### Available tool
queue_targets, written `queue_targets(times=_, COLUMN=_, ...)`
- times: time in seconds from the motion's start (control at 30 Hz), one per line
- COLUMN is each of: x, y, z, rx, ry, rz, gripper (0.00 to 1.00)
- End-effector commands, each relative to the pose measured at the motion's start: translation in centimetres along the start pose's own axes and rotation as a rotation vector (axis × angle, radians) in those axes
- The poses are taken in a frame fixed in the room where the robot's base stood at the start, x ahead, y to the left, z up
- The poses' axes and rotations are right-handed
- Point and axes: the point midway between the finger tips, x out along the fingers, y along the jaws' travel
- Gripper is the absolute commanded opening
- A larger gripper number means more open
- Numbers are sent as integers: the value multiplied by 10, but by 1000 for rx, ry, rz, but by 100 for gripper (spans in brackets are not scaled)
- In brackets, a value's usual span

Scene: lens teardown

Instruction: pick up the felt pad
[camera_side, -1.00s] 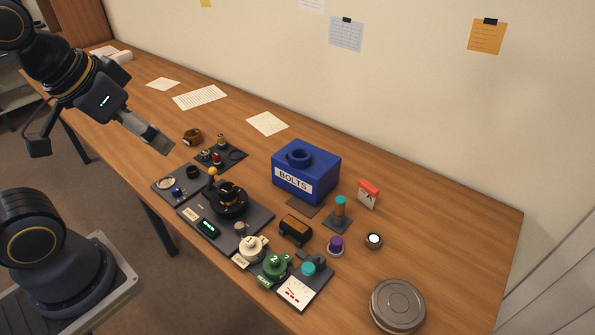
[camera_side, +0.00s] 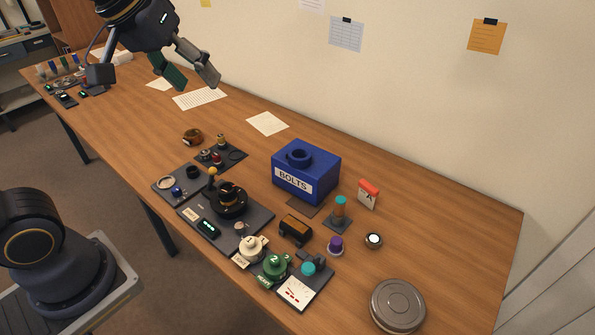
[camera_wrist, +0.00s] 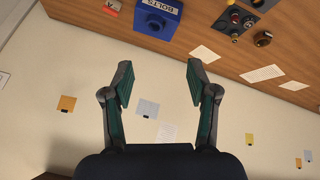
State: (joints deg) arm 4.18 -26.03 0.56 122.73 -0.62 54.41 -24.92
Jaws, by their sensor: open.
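I cannot surely pick out the felt pad. A thin dark flat piece (camera_side: 303,208) lies at the front foot of the blue BOLTS box (camera_side: 318,172), partly hidden by it; its material is too small to tell. Another dark square (camera_side: 331,226) lies under a copper and teal cylinder (camera_side: 340,208). My gripper (camera_side: 199,84) is open and empty, high above the far left of the table. In the wrist view my gripper (camera_wrist: 160,75) has its fingers wide apart with only wall between them; the BOLTS box (camera_wrist: 158,18) shows beyond them.
A dark tray with a black ringed part (camera_side: 229,200) stands mid-table. Papers (camera_side: 267,124) lie near the wall.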

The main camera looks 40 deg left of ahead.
Motion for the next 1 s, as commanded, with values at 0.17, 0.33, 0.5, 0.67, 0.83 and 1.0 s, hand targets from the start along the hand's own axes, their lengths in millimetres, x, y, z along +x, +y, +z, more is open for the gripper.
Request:
queue_targets(times=0.17, x=50, y=61, z=-42, rx=-81, ry=-112, rz=-11, gripper=59)
queue_targets(times=0.33, x=132, y=127, z=-48, rx=-105, ry=-237, rz=-61, gripper=59)
queue_targets(times=0.5, x=217, y=174, z=-13, rx=-45, ry=-348, rz=-129, gripper=59)
queue_targets(times=0.67, x=268, y=186, z=30, rx=27, ry=-426, rz=-189, gripper=59)
queue_targets(times=0.83, x=290, y=186, z=58, rx=62, ry=-461, rz=-217, gripper=59)
queue_targets(times=1.0, x=321, y=177, z=73, rx=62, ry=-462, rz=-217, gripper=59)
